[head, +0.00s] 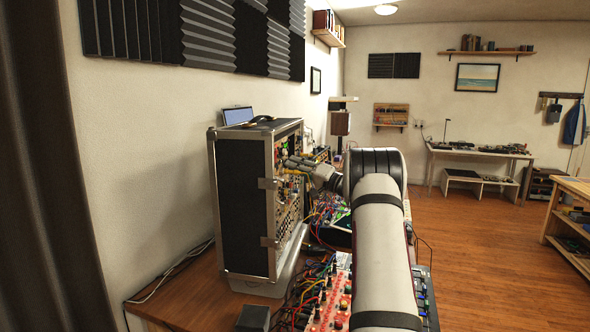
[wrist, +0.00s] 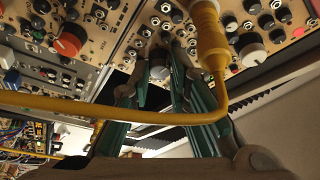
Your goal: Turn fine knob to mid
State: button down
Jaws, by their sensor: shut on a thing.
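The modular synth case (head: 243,200) stands upright on the wooden desk, its panel facing right. My gripper (head: 287,163) reaches the upper part of that panel from the right. In the wrist view my gripper (wrist: 160,66) has its two green-padded fingers on either side of a small dark knob with a pale cap (wrist: 159,72), shut on it. No label is legible, so I cannot tell the knob's name or its exact pointer angle. The fingers partly hide the knob and the panel around it.
A yellow patch cable (wrist: 130,115) crosses close in front of the fingers; its plug (wrist: 211,40) sits right beside them. Other knobs crowd the panel, including an orange one (wrist: 70,40) and a white one (wrist: 251,50). A red-panelled unit (head: 330,308) with tangled cables lies below my arm.

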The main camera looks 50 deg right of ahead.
jog(key=m+g, duration=0.2)
jog(key=m, duration=0.2)
jog(key=m+g+p, duration=0.1)
jog(key=m+g, duration=0.1)
jog(key=m, duration=0.3)
jog(key=r+m+g+p, duration=0.1)
jog(key=m+g, duration=0.1)
jog(key=m, duration=0.3)
jog(key=shift+d+g, duration=0.15)
jog(key=shift+g, duration=0.15)
jog(key=shift+m+y, duration=0.3)
jog(key=shift+m, duration=0.1)
jog(key=c, duration=1.5)
grip_release()
jog(key=shift+r, duration=0.1)
jog(key=v, duration=1.2)
jog(key=shift+d, duration=0.1)
